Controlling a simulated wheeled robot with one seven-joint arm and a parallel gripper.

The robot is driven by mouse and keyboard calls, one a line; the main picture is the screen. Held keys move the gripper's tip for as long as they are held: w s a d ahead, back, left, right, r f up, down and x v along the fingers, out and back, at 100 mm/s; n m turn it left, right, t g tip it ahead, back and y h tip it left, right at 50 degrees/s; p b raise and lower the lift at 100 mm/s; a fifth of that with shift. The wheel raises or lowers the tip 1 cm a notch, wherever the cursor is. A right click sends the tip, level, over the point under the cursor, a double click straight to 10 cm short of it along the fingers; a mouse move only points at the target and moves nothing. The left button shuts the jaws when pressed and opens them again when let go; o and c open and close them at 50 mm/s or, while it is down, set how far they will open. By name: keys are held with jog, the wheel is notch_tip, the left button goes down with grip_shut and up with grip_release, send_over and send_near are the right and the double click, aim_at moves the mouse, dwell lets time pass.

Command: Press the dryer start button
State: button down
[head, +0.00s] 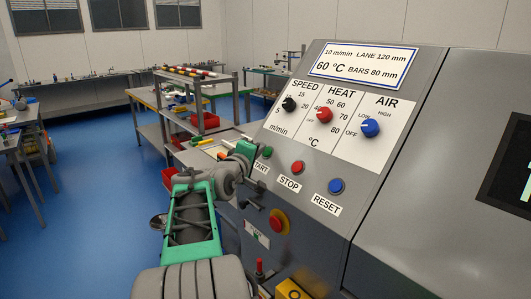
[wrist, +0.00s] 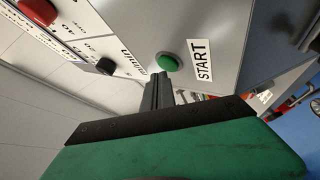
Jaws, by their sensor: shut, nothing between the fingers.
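The green start button (head: 267,152) sits on the sloped grey dryer panel (head: 420,90), above a white START label (head: 261,168) whose left end is hidden behind my gripper in the head view. In the wrist view the round green button (wrist: 168,62) is beside the full START label (wrist: 203,60). My gripper (wrist: 158,84) is shut and empty, its fingertips close to the button. I cannot tell whether they touch it. In the head view my gripper (head: 252,150) is just left of the button.
A red stop button (head: 297,167) and a blue reset button (head: 336,186) are to the right. A red mushroom button (head: 279,222) is below. Speed (head: 289,104), heat (head: 324,114) and air (head: 371,127) knobs are above. A shelved bench (head: 185,90) stands behind on blue floor.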

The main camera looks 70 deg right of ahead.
jog(key=shift+s+d+f+b, duration=0.2)
jog(key=shift+d+f+b, duration=0.1)
jog(key=shift+f, duration=0.1)
dwell(0.4)
jog(key=shift+w+a+r, duration=0.15)
jog(key=shift+a+r, duration=0.15)
jog(key=shift+r, duration=0.05)
jog(key=shift+w+a+r+p, duration=0.15)
jog(key=shift+w+a+r, duration=0.2)
jog(key=shift+a+r, duration=0.3)
jog(key=shift+w+a+r+p, duration=0.2)
jog(key=shift+w+a+r, duration=0.15)
jog(key=shift+a+r, duration=0.35)
jog(key=shift+w+a+r+p, duration=0.15)
jog(key=shift+w+a+r, duration=0.2)
jog(key=shift+a+r, duration=0.3)
